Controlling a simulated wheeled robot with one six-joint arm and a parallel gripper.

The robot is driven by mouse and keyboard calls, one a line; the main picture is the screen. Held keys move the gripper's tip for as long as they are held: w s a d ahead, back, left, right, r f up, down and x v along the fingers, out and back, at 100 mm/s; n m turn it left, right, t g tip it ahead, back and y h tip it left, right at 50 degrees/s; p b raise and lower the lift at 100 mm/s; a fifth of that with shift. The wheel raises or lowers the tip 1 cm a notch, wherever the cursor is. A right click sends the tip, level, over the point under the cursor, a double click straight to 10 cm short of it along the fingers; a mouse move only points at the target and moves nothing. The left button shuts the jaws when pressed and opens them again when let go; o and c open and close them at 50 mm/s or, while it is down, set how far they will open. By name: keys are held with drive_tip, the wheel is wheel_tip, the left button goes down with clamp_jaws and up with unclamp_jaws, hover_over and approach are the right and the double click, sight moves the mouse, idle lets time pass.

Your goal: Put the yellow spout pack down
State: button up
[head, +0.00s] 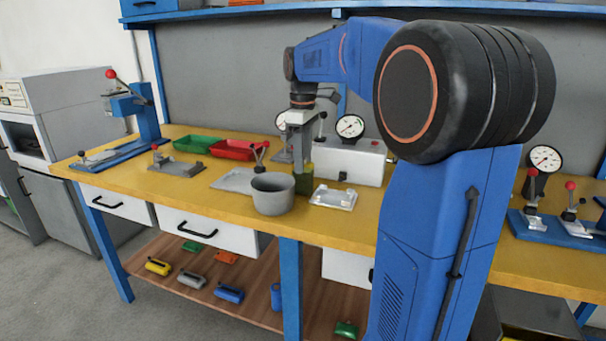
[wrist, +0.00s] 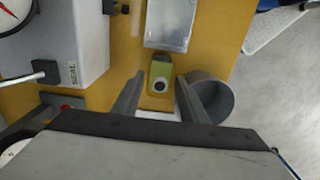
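A yellow-green pack (head: 303,184) stands on the yellow bench top, close beside a grey pot (head: 272,194). In the wrist view the pack (wrist: 161,72) is seen from above, with a dark round spout facing me. My gripper (head: 301,160) points down just above the pack. In the wrist view the gripper (wrist: 161,78) has its two fingers apart, with a visible gap on each side of the pack. The grey pot (wrist: 212,98) is close by the right finger. The pack's base is hidden.
A shallow metal tray (head: 334,197) lies right of the pack. A white sealing box with a gauge (head: 350,160) stands behind. Red (head: 238,149) and green (head: 197,145) bins are at the back left. Small coloured items, including a yellow one (head: 158,266), lie on the lower shelf.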

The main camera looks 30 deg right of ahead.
wheel_tip(320, 180, up, 6)
drive_tip(key=shift+f, duration=0.15)
